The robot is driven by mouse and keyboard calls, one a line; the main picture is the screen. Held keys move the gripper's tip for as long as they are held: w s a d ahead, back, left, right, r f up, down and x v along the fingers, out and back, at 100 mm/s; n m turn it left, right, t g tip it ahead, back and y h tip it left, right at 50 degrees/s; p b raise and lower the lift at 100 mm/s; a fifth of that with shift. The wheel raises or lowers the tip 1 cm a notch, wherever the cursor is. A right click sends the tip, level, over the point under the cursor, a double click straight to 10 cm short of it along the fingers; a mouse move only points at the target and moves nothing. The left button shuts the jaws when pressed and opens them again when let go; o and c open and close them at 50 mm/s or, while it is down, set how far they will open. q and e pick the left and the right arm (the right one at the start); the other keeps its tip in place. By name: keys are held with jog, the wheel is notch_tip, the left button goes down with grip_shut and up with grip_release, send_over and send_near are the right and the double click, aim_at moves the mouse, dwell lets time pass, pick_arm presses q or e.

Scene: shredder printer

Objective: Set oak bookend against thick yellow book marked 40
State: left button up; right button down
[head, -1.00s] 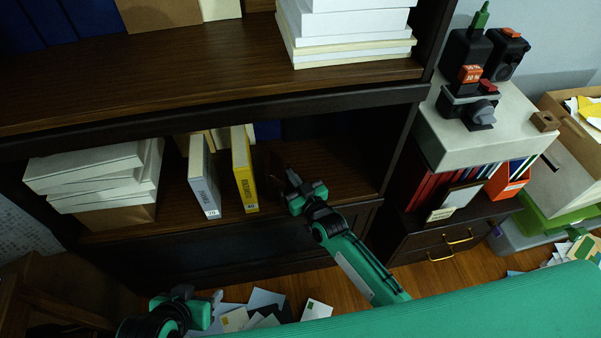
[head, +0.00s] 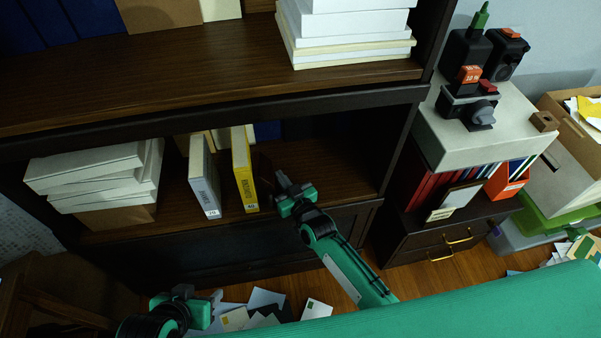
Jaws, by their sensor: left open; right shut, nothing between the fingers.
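The thick yellow book (head: 243,170) marked 40 stands upright on the lower shelf, its spine facing out. A dark brown upright shape (head: 264,170), probably the oak bookend, is just right of it; shadow hides whether they touch. My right gripper (head: 281,179) is shut and empty at the shelf's front, right of the yellow book and close to the brown shape. Whether it touches that shape is unclear. My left gripper (head: 198,295) is open and empty, low in front of the bookcase.
A pale book (head: 204,178) stands left of the yellow one, with a gap between. Stacked white books (head: 90,172) lie at the shelf's left. The shelf (head: 335,165) is clear at right. The upper shelf (head: 180,75) overhangs. Papers (head: 265,300) litter the floor.

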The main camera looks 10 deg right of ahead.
jog(key=shift+a, duration=0.35)
dwell(0.3)
jog(key=shift+d, duration=0.1)
jog(key=shift+d, duration=1.2)
jog(key=shift+s+r+p, duration=0.1)
jog(key=shift+s+p, duration=1.05)
jog(key=shift+s, duration=0.35)
jog(key=s+p, duration=0.3)
jog(key=s, duration=0.5)
jog(key=shift+d, duration=0.2)
